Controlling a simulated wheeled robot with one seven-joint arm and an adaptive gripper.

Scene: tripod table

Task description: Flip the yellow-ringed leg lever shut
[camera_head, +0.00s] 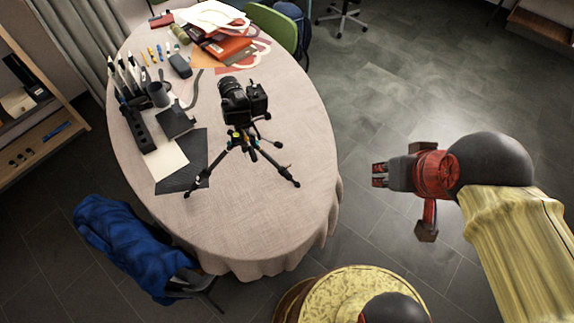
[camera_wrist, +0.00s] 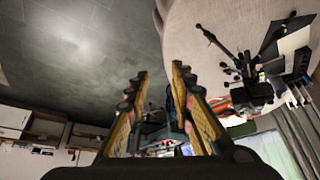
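A black tripod (camera_head: 250,150) stands upright with spread legs on the oval table (camera_head: 290,220), carrying a black camera (camera_head: 243,100). A small yellow-green mark (camera_head: 236,134) shows at the top of one leg, just under the camera. The lever itself is too small to tell whether it is open or shut. My gripper (camera_head: 379,175) is off the table's right edge, well apart from the tripod, pointing left. In the wrist view my gripper's (camera_wrist: 158,75) fingers are apart with nothing between them. The tripod (camera_wrist: 238,65) shows there at the right, tilted in the picture.
Books and papers (camera_head: 225,40) lie at the table's back, with a green chair (camera_head: 272,28) behind. A power strip (camera_head: 139,130), a mug (camera_head: 158,94) and dark sheets (camera_head: 182,170) lie left of the tripod. A blue-draped chair (camera_head: 135,245) stands front left. The tabletop's right side is clear.

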